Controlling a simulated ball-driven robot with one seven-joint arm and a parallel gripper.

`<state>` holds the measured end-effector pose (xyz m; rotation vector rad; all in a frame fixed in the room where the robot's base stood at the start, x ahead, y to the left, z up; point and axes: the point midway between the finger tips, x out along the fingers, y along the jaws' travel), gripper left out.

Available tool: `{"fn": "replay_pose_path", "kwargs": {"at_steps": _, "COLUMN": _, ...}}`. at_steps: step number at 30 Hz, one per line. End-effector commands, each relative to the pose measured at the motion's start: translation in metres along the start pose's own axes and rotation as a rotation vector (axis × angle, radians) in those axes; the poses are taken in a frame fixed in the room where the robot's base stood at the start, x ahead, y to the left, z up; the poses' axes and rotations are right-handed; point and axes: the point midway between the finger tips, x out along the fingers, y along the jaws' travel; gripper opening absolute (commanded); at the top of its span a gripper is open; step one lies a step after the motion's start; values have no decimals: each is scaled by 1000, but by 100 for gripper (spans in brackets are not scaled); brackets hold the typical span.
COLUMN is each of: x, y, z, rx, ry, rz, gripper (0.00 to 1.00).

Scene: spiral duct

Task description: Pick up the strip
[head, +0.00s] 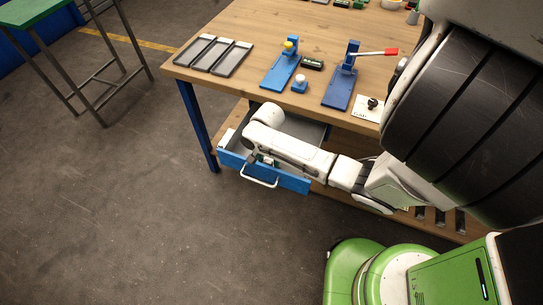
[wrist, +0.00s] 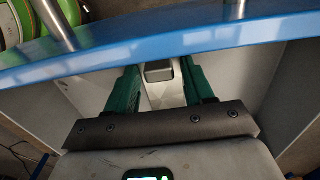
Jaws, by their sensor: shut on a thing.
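My gripper (wrist: 159,75) is inside the open drawer, with its two green fingers pointing toward the drawer's blue front (wrist: 230,32). The fingers are shut on a small grey block-like piece (wrist: 158,72), which I take to be the strip. Only its short grey face shows clearly between the fingertips; its full length cannot be told. In the head view my arm reaches down into the blue drawer (head: 290,182) under the bench, and the arm and drawer front hide most of the gripper and the strip.
The wooden bench (head: 240,22) stands above the drawer. On it are a grey tray with compartments (head: 199,61), a blue fixture (head: 279,77), a second blue fixture with a red-tipped lever (head: 339,92) and a dark block (head: 312,63).

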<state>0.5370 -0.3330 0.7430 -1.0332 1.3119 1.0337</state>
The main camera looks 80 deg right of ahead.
Motion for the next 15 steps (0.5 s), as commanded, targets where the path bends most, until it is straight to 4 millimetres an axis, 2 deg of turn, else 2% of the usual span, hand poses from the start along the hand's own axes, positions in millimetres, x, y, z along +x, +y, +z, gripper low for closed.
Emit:
{"fn": "replay_pose_path", "kwargs": {"at_steps": 7, "x": -11, "y": -1, "z": 0, "rx": 0, "ry": 0, "rz": -3, "gripper": 21}}
{"fn": "replay_pose_path", "kwargs": {"at_steps": 11, "x": -29, "y": -1, "z": 0, "rx": 1, "ry": 0, "rz": -4, "gripper": 21}}
{"fn": "replay_pose_path", "kwargs": {"at_steps": 15, "x": -45, "y": 12, "z": 2, "rx": 6, "ry": 0, "rz": -3, "gripper": 21}}
